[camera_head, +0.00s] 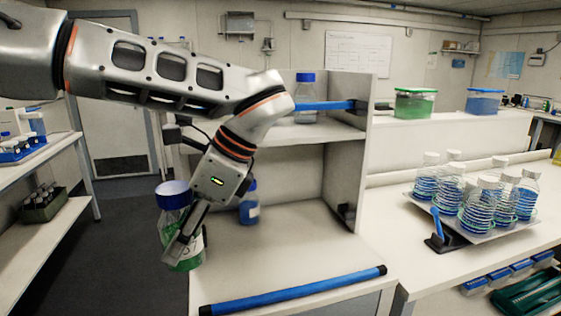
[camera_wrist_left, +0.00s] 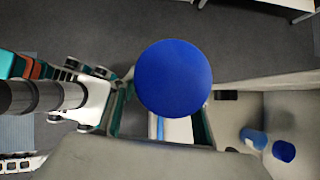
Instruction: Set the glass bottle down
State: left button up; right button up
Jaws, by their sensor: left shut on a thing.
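The glass bottle (camera_head: 184,257) has a blue cap, a pale label and green contents. My left gripper (camera_head: 187,243) is shut on its body and holds it roughly upright, slightly tilted. It is at the left edge of the white bench unit; the gap beneath it is hard to judge. In the left wrist view its round blue cap (camera_wrist_left: 173,78) fills the middle and hides most of its body. My right gripper is in neither view.
A blue-capped bottle (camera_head: 249,208) stands in the lower bay of the shelf unit, another bottle (camera_head: 305,103) on its upper shelf. A blue bar (camera_head: 295,290) runs along the front edge. The bench top (camera_head: 300,240) is clear between. A tray of several flasks (camera_head: 470,228) stands right.

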pick_arm(q)
jog(key=s+a+f+n+g+h, duration=0.1)
jog(key=a+f+n+g+h, duration=0.3)
jog(key=n, duration=0.9)
jog(key=a+f+g, duration=0.1)
jog(key=a+f, duration=0.2)
jog(key=a, duration=0.1)
jog(key=shift+s+a+f+g+h, duration=0.15)
jog(key=shift+s+f+g+h, duration=0.15)
jog(key=shift+s, duration=0.05)
